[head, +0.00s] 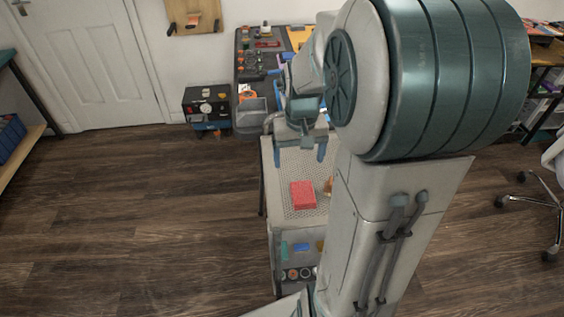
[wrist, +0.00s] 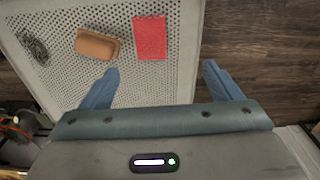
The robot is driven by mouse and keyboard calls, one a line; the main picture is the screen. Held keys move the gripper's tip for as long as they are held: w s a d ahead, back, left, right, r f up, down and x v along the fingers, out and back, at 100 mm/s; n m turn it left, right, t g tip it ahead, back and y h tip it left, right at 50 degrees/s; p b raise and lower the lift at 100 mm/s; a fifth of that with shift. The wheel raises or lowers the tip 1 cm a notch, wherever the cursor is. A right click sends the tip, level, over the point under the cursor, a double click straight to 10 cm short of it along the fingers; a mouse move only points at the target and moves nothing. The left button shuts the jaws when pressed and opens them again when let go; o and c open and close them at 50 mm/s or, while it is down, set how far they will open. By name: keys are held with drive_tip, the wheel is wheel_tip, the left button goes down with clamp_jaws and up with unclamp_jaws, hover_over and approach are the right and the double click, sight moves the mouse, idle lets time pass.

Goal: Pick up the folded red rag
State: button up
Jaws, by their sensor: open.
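The folded red rag (head: 303,194) lies flat on the perforated top of a grey cart (head: 290,166), near the middle of its width. In the wrist view the red rag (wrist: 149,38) lies beyond the fingertips, roughly between their lines and a little left of centre. My gripper (wrist: 160,72) is open and empty, its two blue fingers spread wide. In the head view my gripper (head: 299,156) hangs over the cart top, farther back than the rag. It does not touch the rag.
A brown block-like object (wrist: 97,44) lies left of the rag, with a dark wiry coil (wrist: 35,47) farther left. The cart's edge runs just right of the rag, with wooden floor (wrist: 250,40) beyond. Lower cart shelves hold small items. A cluttered bench (head: 249,62) stands behind.

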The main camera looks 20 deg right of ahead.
wheel_tip(320, 180, down, 3)
drive_tip(key=w+d, duration=0.1)
drive_tip(key=d, duration=0.1)
drive_tip(key=b, duration=0.1)
hover_over(303, 192)
drive_tip(key=f, duration=0.7)
drive_tip(key=shift+w+a, duration=0.1)
drive_tip(key=shift+a, duration=0.25)
drive_tip(key=shift+d+f+b, duration=0.15)
drive_tip(key=shift+f, duration=1.3)
drive_tip(key=shift+d+f+b, duration=0.15)
drive_tip(key=shift+f, duration=1.3)
drive_tip(key=c, duration=1.1)
